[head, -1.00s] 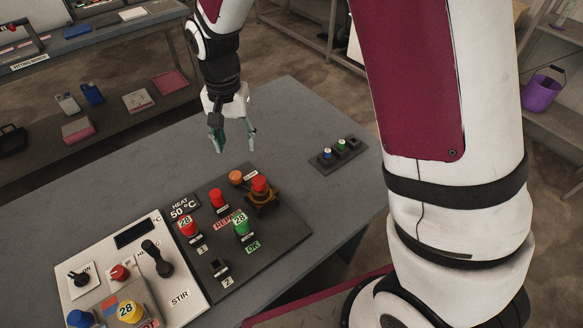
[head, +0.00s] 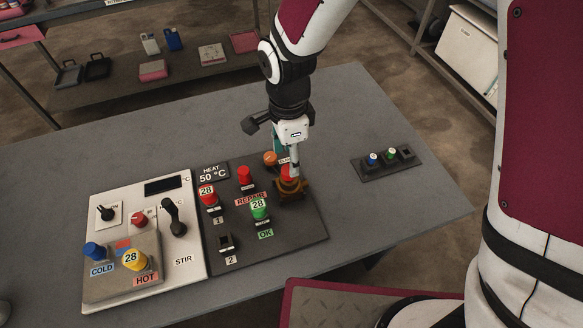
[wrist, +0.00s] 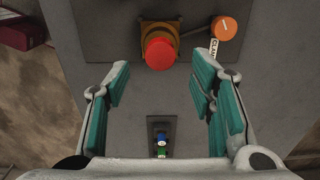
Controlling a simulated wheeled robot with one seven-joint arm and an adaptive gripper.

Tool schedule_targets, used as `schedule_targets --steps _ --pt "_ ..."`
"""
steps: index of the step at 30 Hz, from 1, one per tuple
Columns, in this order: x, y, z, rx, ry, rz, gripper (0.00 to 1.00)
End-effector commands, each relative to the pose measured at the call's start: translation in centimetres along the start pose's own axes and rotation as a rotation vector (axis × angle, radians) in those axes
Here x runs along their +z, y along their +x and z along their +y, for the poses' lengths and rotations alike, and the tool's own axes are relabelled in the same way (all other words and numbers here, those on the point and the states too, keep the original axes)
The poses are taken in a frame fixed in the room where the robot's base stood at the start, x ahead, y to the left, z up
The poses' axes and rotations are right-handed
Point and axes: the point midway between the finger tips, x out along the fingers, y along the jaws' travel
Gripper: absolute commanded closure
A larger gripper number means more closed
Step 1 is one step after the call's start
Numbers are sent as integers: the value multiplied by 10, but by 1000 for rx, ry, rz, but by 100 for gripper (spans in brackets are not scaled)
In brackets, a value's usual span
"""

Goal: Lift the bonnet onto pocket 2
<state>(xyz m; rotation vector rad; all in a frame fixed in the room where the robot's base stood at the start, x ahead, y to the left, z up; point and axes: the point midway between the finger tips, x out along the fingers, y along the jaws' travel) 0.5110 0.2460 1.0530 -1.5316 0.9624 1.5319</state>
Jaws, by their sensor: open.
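The red-topped piece (head: 286,174), apparently the bonnet, stands in a brown fixture (head: 289,191) at the right of the dark panel. In the wrist view its round red top (wrist: 160,52) lies just past the fingertips, roughly between them. My gripper (head: 288,158) is open and empty, pointing down close above it, and partly hides it in the head view. The wrist view also shows both teal-padded fingers (wrist: 172,75) spread apart. Pocket 2 (head: 226,242) is a dark, empty-looking socket with a "2" label at the panel's front left.
An orange clamp knob (wrist: 225,27) sits beside the fixture. Red pieces (head: 208,196) (head: 244,175) and a green piece (head: 259,208) stand on the panel. The white heat-and-stir unit (head: 150,240) is left of it. A small block with buttons (head: 386,163) lies right, with bare table between.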

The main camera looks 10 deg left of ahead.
Motion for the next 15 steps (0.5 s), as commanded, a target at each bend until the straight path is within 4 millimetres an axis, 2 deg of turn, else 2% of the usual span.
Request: schedule_targets --steps 3,15 --pt "-2 19 -2 2 -3 1 50" --pt "0 58 0 2 -1 0 50"
